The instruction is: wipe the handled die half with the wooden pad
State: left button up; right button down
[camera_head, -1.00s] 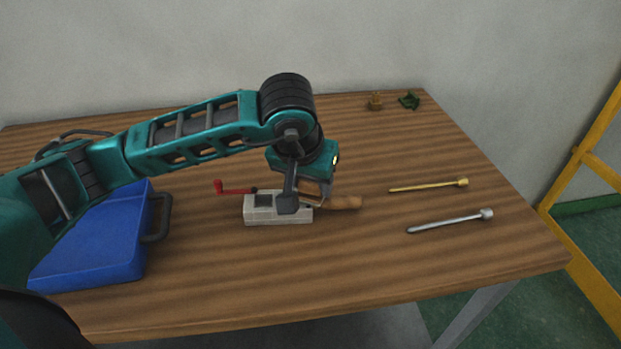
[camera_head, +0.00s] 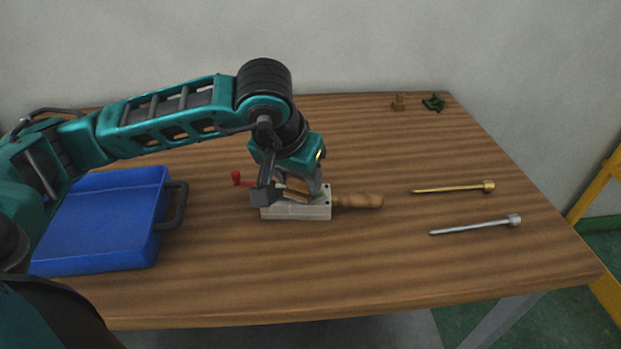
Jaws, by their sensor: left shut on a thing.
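The handled die half (camera_head: 312,212) is a pale grey block lying on the table, with a wooden handle (camera_head: 362,200) pointing right. My left gripper (camera_head: 288,190) points down over the block and is shut on the wooden pad (camera_head: 297,190), a small brown piece. The pad is at the block's top; I cannot tell whether they touch. The gripper hides part of the block's top and left end. My right gripper is not in view.
A red crank handle (camera_head: 237,178) shows just behind the gripper. A blue case (camera_head: 105,220) lies at left. A brass rod (camera_head: 450,188) and a silver rod (camera_head: 475,225) lie at right. Small brown (camera_head: 398,102) and green (camera_head: 433,102) pieces sit at the back. The front of the table is clear.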

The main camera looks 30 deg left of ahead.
pick_arm(q)
jog(key=shift+s+a+f, duration=0.1)
jog(key=shift+s+a, duration=0.3)
jog(key=shift+a, duration=0.15)
jog(key=shift+b, duration=0.55)
jog(key=shift+w+d+b, duration=0.15)
jog(key=shift+w+d, duration=0.45)
jog(key=shift+d, duration=0.35)
jog(key=shift+w+d+b, duration=0.1)
jog(key=shift+w+d, duration=0.55)
jog(key=shift+d, duration=0.25)
jog(key=shift+w+d+b, duration=0.15)
jog(key=shift+w+d, duration=0.45)
jog(key=shift+d, duration=0.35)
notch_tip(320, 180, up, 6)
jog(key=p, duration=0.3)
jog(key=shift+p, duration=0.35)
jog(key=shift+r, duration=0.25)
notch_tip(320, 180, up, 3)
jog(key=shift+f+p, duration=0.1)
jog(key=shift+p, duration=0.85)
